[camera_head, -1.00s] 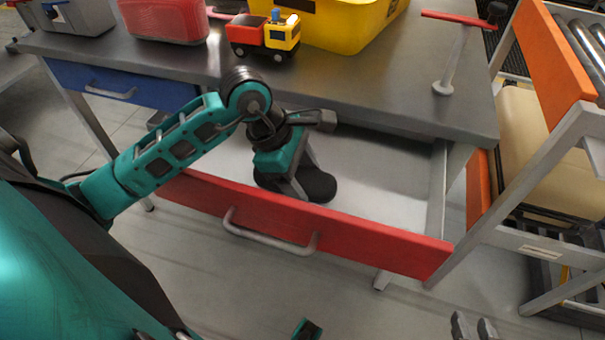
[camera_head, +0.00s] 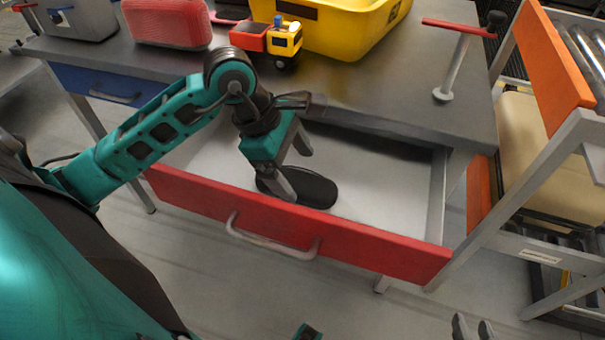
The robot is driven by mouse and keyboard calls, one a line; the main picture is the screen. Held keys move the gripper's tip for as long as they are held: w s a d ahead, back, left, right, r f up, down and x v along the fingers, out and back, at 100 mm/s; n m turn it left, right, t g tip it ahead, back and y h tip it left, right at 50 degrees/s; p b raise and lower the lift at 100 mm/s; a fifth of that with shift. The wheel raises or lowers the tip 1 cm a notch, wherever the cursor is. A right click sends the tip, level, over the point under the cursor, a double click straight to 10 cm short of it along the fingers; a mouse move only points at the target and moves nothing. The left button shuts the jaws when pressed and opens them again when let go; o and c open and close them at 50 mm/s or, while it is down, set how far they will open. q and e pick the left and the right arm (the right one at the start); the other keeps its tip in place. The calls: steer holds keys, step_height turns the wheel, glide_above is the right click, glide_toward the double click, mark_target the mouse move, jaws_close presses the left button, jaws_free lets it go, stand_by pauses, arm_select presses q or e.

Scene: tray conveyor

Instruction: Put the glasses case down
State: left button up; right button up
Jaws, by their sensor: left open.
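The glasses case (camera_head: 312,190) is a dark, rounded case lying in the open red-fronted drawer (camera_head: 385,248), close behind its front panel. My left gripper (camera_head: 294,172) reaches down into the drawer with its fingers spread. One finger is in front of the case's left end and hides part of it; the other is behind it. I cannot tell whether either finger touches the case.
The grey tabletop (camera_head: 385,95) overhangs the back of the drawer. On it are a yellow bin (camera_head: 345,40), a toy truck (camera_head: 270,40), a red box (camera_head: 167,22) and a red-topped stand (camera_head: 455,65). An orange-sided conveyor frame (camera_head: 555,60) stands at right. The drawer's right part is clear.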

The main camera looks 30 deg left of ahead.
arm_select(q)
steer(key=v, duration=0.7)
steer(key=shift+r+p, duration=0.25)
steer(key=shift+p, duration=0.2)
steer(key=shift+r, duration=0.1)
